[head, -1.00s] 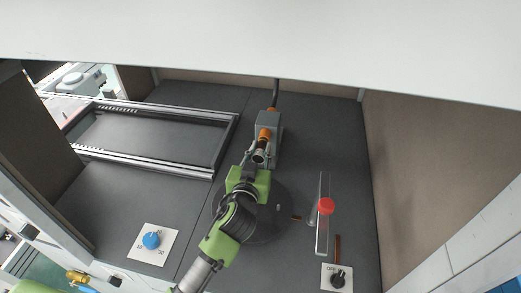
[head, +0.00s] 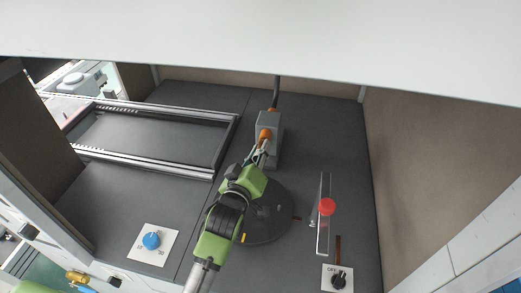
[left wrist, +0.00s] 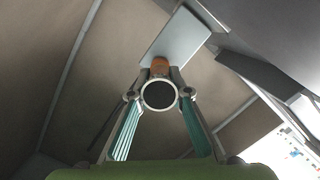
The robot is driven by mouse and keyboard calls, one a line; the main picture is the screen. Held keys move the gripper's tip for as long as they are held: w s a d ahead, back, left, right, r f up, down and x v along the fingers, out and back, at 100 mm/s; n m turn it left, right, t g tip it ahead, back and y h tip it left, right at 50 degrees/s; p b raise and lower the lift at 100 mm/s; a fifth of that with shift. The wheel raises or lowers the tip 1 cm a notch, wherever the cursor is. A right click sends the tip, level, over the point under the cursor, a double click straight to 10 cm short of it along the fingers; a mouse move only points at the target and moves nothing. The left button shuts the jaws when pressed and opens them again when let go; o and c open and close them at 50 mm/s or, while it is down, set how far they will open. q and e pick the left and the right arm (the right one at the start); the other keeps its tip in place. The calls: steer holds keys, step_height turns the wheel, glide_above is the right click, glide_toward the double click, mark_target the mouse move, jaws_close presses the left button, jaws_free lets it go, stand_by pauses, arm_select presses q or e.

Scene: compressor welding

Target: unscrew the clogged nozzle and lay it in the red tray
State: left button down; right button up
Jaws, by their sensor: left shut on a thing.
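My left gripper (head: 261,156) reaches up to the grey block with an orange collar (head: 265,134) at the back middle of the bench. In the left wrist view its two teal-sided fingers (left wrist: 159,95) are shut on the nozzle (left wrist: 159,96), a round metal piece with a dark open end facing the camera. The orange collar (left wrist: 160,66) sits right behind the nozzle, and the grey block (left wrist: 177,40) is beyond it. I cannot tell whether nozzle and collar are still joined. In the head view the fingers mostly hide the nozzle. I see no red tray. My right gripper is not in view.
A black knob (head: 338,279) and blue knob (head: 151,240) are near the front. An empty framed dark panel (head: 150,137) lies at left. A wall bounds the right.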

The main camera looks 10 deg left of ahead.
arm_select(q)
steer(key=n, duration=0.3)
steer(key=shift+h, duration=0.3)
steer(key=shift+n, duration=0.8)
steer(key=n+t, duration=0.1)
steer(key=n, duration=0.2)
steer(key=shift+n+h, duration=0.3)
steer(key=shift+n, duration=0.1)
steer(key=shift+n, duration=0.7)
steer(key=c, duration=1.8)
jaws_free()
steer(key=shift+w+f, duration=0.1)
steer(key=s, duration=0.4)
steer(key=s+a, duration=0.1)
steer(key=s, duration=0.7)
steer(key=shift+a, duration=0.4)
